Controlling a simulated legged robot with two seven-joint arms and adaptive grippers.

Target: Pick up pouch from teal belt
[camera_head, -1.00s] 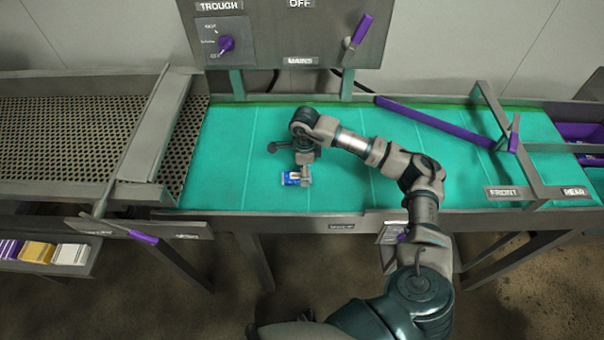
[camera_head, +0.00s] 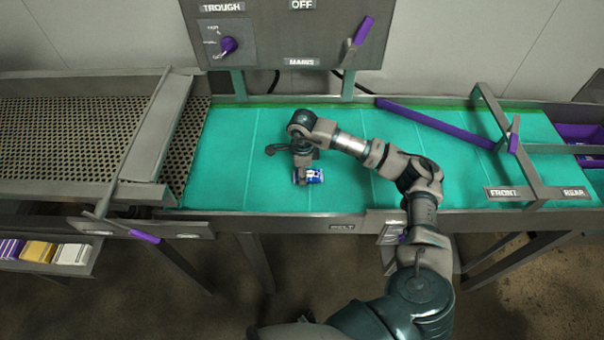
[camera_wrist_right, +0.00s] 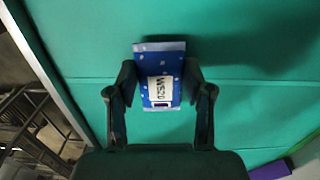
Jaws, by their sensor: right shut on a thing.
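The pouch (camera_head: 315,176) is blue with white dots and a white label, at the front part of the teal belt (camera_head: 235,165). In the right wrist view the pouch (camera_wrist_right: 161,62) sits between the two dark fingers of my right gripper (camera_wrist_right: 160,85), one against each side. The label there shows dark lettering. My right gripper (camera_head: 302,176) is shut on the pouch, low over the belt. I cannot tell whether the pouch touches the belt. My left gripper is not in view.
A perforated metal trough (camera_head: 70,130) lies left of the belt. A purple diverter bar (camera_head: 435,124) crosses the belt at right, near a frame labelled FRONT and REAR (camera_head: 535,192). A control panel (camera_head: 285,35) stands behind. The belt left of the gripper is clear.

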